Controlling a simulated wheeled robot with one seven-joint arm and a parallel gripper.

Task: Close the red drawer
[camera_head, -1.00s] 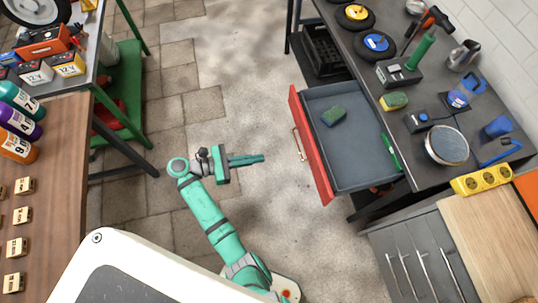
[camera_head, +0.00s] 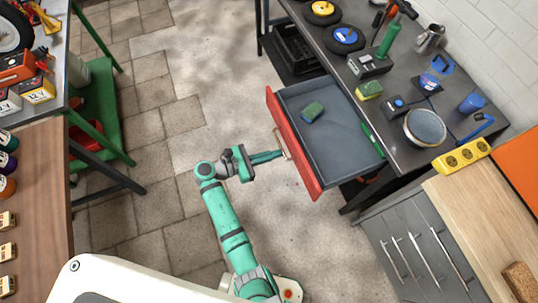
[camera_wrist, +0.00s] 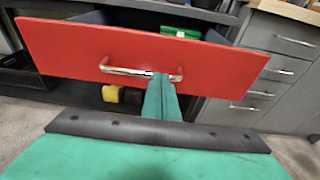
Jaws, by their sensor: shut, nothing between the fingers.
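The red drawer (camera_head: 292,145) stands pulled out from under the dark workbench, its grey tray (camera_head: 332,125) open to view. Its red front fills much of the wrist view (camera_wrist: 120,52), with a metal bar handle (camera_wrist: 122,71) across it.
A grey cabinet (camera_head: 415,250) with several handles stands right of the drawer. A wooden table (camera_head: 40,200) and a green shelf (camera_head: 95,115) stand left. The floor between is clear.

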